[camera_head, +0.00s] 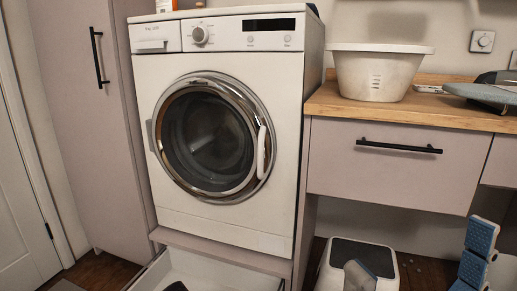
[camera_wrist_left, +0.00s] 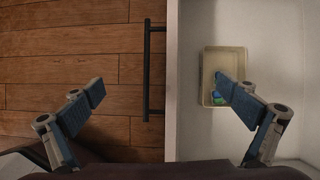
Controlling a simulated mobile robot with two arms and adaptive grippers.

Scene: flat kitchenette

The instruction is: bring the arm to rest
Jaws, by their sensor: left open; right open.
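My right gripper (camera_head: 420,257) is at the lower right of the head view. Its blue-padded fingers are spread wide, with nothing between them, in front of the white step stool. My left gripper (camera_wrist_left: 160,88) shows in the left wrist view, open and empty. Its fingers straddle the front edge of an open white drawer (camera_wrist_left: 204,30), one over the wooden floor side and one over the drawer's inside. The left gripper cannot be made out clearly in the head view.
The drawer (camera_head: 215,268) stands open under the washing machine (camera_head: 275,130). It holds a beige tray (camera_wrist_left: 236,62) with small blue and green things. A black handle (camera_wrist_left: 148,70) is on its front. A white step stool (camera_head: 385,284) stands below the counter (camera_head: 450,118), which bears a white basin (camera_head: 375,75).

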